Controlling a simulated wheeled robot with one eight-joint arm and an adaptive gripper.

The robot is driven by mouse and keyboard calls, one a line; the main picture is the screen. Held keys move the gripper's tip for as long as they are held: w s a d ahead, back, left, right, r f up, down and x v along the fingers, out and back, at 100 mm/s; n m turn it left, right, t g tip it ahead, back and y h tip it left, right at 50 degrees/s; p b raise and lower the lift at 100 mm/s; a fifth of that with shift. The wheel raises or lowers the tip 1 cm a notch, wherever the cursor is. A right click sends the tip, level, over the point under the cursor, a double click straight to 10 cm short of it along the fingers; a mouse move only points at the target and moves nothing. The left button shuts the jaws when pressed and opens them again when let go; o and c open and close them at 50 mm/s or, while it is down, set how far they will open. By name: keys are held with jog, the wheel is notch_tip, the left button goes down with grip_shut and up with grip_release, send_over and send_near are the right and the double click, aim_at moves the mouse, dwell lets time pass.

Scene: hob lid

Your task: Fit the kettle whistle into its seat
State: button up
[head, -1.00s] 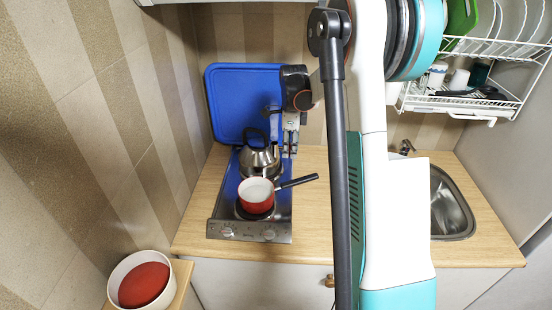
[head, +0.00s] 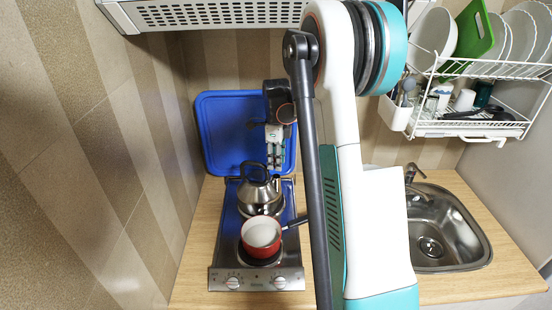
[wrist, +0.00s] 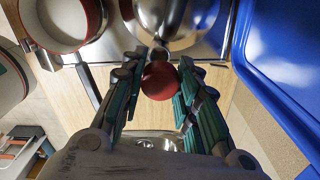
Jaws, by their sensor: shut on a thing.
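The whistle (wrist: 160,80), a round red knob, sits between the fingertips of my gripper (wrist: 158,84) in the wrist view. The gripper is shut on it. The steel kettle (wrist: 185,14) is just beyond it, with a small grey round part between the two; I cannot tell whether that is the spout mouth or part of the whistle, or whether they touch. In the head view the kettle (head: 261,194), with a black handle, stands upright on the rear of the hob, and my gripper (head: 279,160) is above and slightly right of it. The whistle is not discernible there.
A red saucepan (head: 262,234) stands on the front burner, its dark handle pointing right. The raised blue hob lid (head: 228,130) is behind the kettle. The sink (head: 445,235) and dish rack (head: 470,125) are at the right. Some wooden worktop (head: 195,255) is clear left of the hob.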

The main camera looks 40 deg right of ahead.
jog(key=shift+f+b, duration=1.5)
jog(key=shift+f, duration=1.25)
jog(key=shift+r, duration=0.2)
jog(key=o, duration=1)
notch_tip(320, 180, up, 12)
